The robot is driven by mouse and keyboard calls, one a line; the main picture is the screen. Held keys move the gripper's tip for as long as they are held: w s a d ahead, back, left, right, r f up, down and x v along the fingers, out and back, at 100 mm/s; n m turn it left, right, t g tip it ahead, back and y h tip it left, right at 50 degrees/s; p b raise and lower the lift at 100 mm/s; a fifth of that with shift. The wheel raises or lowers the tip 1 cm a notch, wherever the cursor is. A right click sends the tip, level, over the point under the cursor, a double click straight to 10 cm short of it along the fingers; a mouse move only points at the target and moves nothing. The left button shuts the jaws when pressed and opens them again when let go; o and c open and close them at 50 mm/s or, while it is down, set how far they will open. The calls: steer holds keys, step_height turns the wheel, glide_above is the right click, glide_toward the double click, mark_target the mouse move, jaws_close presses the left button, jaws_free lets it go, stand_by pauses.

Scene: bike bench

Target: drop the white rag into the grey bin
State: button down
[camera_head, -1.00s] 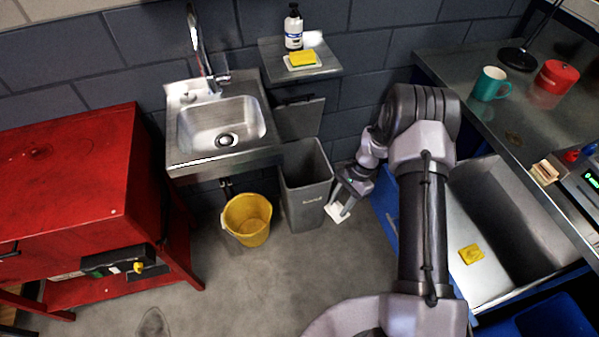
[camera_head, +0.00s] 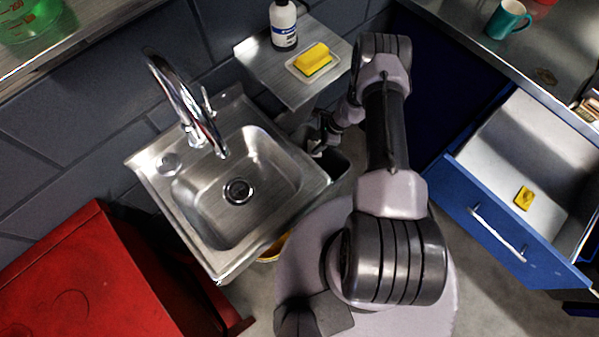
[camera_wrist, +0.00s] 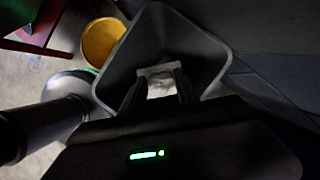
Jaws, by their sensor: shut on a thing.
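The grey bin (camera_wrist: 205,52) fills the middle of the wrist view, with its mouth open toward the camera. My gripper (camera_wrist: 160,88) is over the mouth of the bin and is shut on the white rag (camera_wrist: 161,72). The rag shows between and just past the dark fingertips, against the bin's dark inside. How deep it is relative to the rim is hard to tell. In the head view the bin (camera_head: 338,168) is mostly hidden behind my arm and the sink, and the rag cannot be made out there.
The steel sink (camera_head: 235,190) stands left of the bin. Above it is a shelf with a bottle (camera_head: 284,25) and a yellow sponge (camera_head: 313,58). A yellow bucket (camera_wrist: 102,40) is beside the bin. An open blue drawer (camera_head: 500,232) lies to the right.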

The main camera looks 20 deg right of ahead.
steer(key=shift+w+f, duration=0.1)
steer(key=shift+f, duration=0.2)
step_height(320, 180, down, 6)
steer(key=b, duration=0.3)
steer(key=shift+r, duration=0.2)
steer(key=c, duration=0.8)
jaws_free()
steer(key=shift+c, duration=0.2)
steer(key=p+v, duration=0.5)
steer(key=v, duration=1.2)
steer(key=shift+r, duration=0.3)
steer(key=shift+s, duration=0.25)
